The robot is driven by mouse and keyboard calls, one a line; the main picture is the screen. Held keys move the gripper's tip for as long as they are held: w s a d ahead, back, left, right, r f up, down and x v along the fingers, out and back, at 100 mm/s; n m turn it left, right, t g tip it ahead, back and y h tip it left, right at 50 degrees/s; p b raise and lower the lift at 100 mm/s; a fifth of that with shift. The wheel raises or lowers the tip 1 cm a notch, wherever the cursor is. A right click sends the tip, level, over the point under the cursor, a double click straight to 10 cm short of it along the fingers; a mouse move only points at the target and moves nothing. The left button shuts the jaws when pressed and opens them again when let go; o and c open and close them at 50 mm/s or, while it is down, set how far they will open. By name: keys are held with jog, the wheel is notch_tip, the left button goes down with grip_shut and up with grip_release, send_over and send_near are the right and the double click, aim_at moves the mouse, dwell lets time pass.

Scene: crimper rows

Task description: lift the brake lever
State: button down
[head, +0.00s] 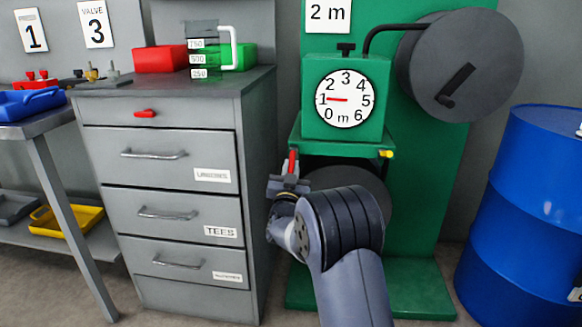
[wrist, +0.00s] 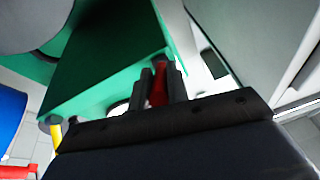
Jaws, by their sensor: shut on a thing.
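The red brake lever (head: 292,161) sticks up at the left side of the green machine (head: 347,72), below its dial. My gripper (head: 289,179) is at the lever's lower part, with the red tip showing above it. In the wrist view the two dark fingers (wrist: 158,86) are shut on the red lever (wrist: 157,93). The lever's pivot is hidden. The white dial (head: 345,98) has its red pointer at about 1.
A grey drawer cabinet (head: 180,220) stands close on the left. A grey drum (head: 455,65) with a black handle is at the upper right. A blue barrel (head: 520,200) stands at the right. A yellow knob (head: 386,154) sits at the machine's right edge.

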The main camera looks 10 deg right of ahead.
aim_at(292, 153)
jog(key=shift+s+a+r+g+y+p, duration=0.15)
jog(key=shift+r+g+p, duration=0.5)
jog(key=shift+p, duration=1.15)
jog(key=shift+s+d+r+g+y+p, duration=0.2)
jog(key=shift+r+g+p, duration=0.45)
jog(key=shift+p, duration=1.15)
jog(key=r+g+p, duration=0.1)
jog(key=p, duration=0.4)
jog(key=g+y+p, duration=0.1)
jog(key=g+p, duration=0.1)
jog(key=p, duration=0.3)
jog(key=shift+s+r+p, duration=0.1)
jog(key=shift+r+p, duration=0.2)
jog(key=shift+r, duration=0.05)
jog(key=r+g+p, duration=0.1)
jog(key=p, duration=0.5)
jog(key=g+p, duration=0.2)
jog(key=p, duration=0.5)
jog(key=shift+r+y, duration=0.35)
jog(key=shift+r, duration=0.05)
jog(key=p, duration=0.3)
jog(key=shift+r+g, duration=0.1)
jog(key=shift+g, duration=0.2)
jog(key=shift+w+p, duration=0.2)
jog(key=shift+p, duration=0.3)
jog(key=shift+g+y+p, duration=0.3)
jog(key=shift+g+p, duration=0.2)
jog(key=shift+p, duration=0.9)
jog(key=c, duration=1.4)
grip_release()
